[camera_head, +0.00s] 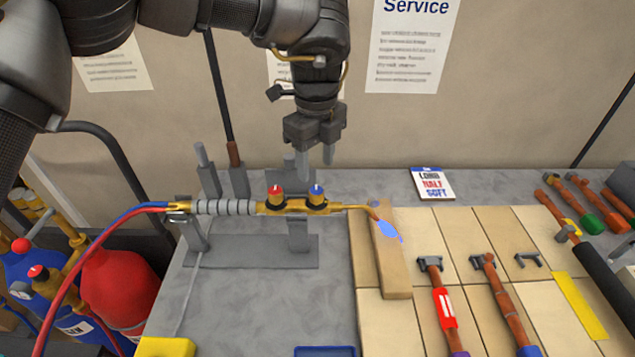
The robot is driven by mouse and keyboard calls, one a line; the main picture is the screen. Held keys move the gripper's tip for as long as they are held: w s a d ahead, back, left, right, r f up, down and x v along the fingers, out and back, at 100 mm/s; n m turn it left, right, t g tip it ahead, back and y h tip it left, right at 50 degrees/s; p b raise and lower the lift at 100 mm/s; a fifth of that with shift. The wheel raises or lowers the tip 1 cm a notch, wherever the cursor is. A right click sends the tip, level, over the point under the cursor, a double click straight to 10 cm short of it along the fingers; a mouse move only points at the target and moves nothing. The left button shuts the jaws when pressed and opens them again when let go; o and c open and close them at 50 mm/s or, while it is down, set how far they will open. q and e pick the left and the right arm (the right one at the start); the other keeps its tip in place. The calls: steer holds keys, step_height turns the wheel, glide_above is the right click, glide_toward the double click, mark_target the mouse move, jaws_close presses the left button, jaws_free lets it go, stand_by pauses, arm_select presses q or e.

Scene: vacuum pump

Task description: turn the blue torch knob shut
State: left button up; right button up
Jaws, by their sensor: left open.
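The brass torch (222,207) lies level on a grey stand (300,243), with red and blue hoses at its left end. The blue torch knob (317,195) stands on top of the torch body, just right of the red knob (275,195). A small blue flame (389,231) shows at the torch tip, over a wooden block. My left gripper (316,157) hangs from above with its fingers pointing down. It is open and empty, above the two knobs and apart from them. My right gripper is not in view.
Red and blue gas cylinders (115,285) stand at the left beside the bench. Hammers (440,300) and other tools lie on the tiled right part. A small printed box (432,184) sits at the back near the wall.

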mark_target(317, 191)
arm_select(q)
steer(key=f+p, duration=0.1)
steer(key=f, duration=0.4)
steer(key=shift+s+f, duration=0.2)
steer(key=shift+w+f+p, duration=0.1)
steer(key=shift+f+p, duration=0.25)
steer(key=shift+f, duration=0.4)
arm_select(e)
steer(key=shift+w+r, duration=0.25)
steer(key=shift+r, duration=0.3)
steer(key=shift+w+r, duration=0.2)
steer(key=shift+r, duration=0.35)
arm_select(q)
steer(key=c, duration=1)
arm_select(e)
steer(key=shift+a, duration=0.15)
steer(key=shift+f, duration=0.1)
